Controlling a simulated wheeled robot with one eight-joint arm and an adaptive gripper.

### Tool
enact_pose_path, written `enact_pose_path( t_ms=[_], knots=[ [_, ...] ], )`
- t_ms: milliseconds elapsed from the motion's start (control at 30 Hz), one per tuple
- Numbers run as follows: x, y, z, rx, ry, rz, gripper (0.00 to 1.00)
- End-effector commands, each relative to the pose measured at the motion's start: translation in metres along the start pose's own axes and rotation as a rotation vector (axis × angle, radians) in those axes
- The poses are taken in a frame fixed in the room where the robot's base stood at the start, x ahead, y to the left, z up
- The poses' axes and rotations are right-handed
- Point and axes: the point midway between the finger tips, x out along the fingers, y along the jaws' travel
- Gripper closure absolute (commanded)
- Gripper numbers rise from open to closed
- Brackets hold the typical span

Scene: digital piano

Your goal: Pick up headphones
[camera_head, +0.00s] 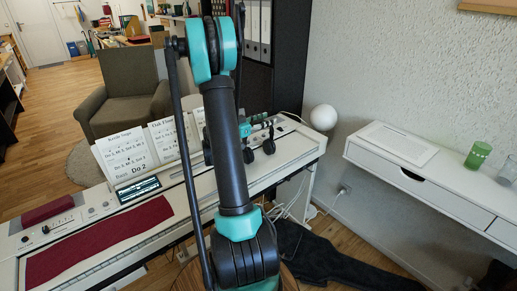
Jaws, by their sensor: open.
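My arm rises through the middle of the view and covers part of the piano. My gripper (259,150) appears just right of the arm link, over the far part of the white digital piano (300,145). Its two dark finger ends look apart, with nothing clearly seen between them. A small dark shape (206,150) shows at the left edge of my arm, by the music sheets; it may be part of the headphones, but most of it is hidden. I cannot make out the headphones for sure.
Music sheets (127,153) stand on the piano. A dark red cloth (98,240) covers keys at the left. A white round lamp (323,117) is behind the piano's right end. A grey armchair (128,90) stands behind.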

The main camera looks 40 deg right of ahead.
Motion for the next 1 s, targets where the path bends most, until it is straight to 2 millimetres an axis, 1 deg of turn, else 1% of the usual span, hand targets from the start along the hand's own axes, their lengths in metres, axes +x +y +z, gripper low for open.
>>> enact_pose_path(
  t_ms=[167,267,500,567,1000],
  knots=[
    [-0.0001,-0.0001,0.0,0.0,0.0,-0.001,0.53],
    [-0.0003,-0.0001,0.0,0.0,0.0,-0.001,0.65],
    [-0.0004,0.0,0.0,0.0,0.0,-0.001,0.94],
    [-0.0005,0.0,0.0,0.0,0.0,-0.001,1.0],
    [-0.0005,-0.0001,-0.0002,0.0,0.0,-0.001,1.0]
  ],
)
